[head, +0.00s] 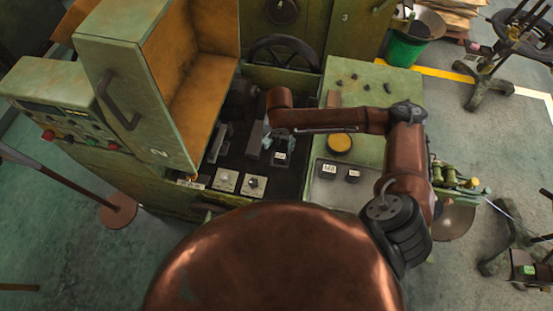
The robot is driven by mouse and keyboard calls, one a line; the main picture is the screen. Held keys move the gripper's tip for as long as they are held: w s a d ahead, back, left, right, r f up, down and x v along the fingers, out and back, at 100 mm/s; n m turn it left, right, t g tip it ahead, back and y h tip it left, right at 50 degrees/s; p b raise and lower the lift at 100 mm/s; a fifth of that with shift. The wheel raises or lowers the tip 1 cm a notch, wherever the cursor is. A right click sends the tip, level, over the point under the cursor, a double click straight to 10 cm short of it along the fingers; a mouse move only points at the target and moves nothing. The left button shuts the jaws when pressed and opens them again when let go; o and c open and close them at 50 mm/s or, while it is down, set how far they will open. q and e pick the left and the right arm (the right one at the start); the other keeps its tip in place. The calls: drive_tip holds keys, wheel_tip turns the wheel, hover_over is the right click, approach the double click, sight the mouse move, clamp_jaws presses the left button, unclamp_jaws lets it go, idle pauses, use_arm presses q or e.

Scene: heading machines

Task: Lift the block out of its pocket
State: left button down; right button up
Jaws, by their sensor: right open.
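A dark block with a white label (280,157) sits in the dark bed of the green machine, in the middle of the head view. The rim of its pocket is too small and dark to make out. My right arm comes in from the right and reaches over the bed. My right gripper (268,138) points down, close to the upper left of the labelled block. It is open, and its fingertips are small and partly lost against the dark parts. I cannot tell whether they touch the block. My left gripper is not in view.
Two dark labelled blocks (329,168) stand on a grey tray at the right, near a yellow disc (340,144). Two light square plates (225,180) lie at the bed's front. An open green guard door (130,100) stands left of the bed. A handwheel (283,50) is behind.

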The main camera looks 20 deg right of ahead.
sight(280, 155)
drive_tip(key=f, duration=0.5)
drive_tip(key=d+f+b, duration=0.1)
drive_tip(key=f, duration=0.2)
drive_tip(key=shift+r, duration=0.1)
clamp_jaws()
idle(0.6)
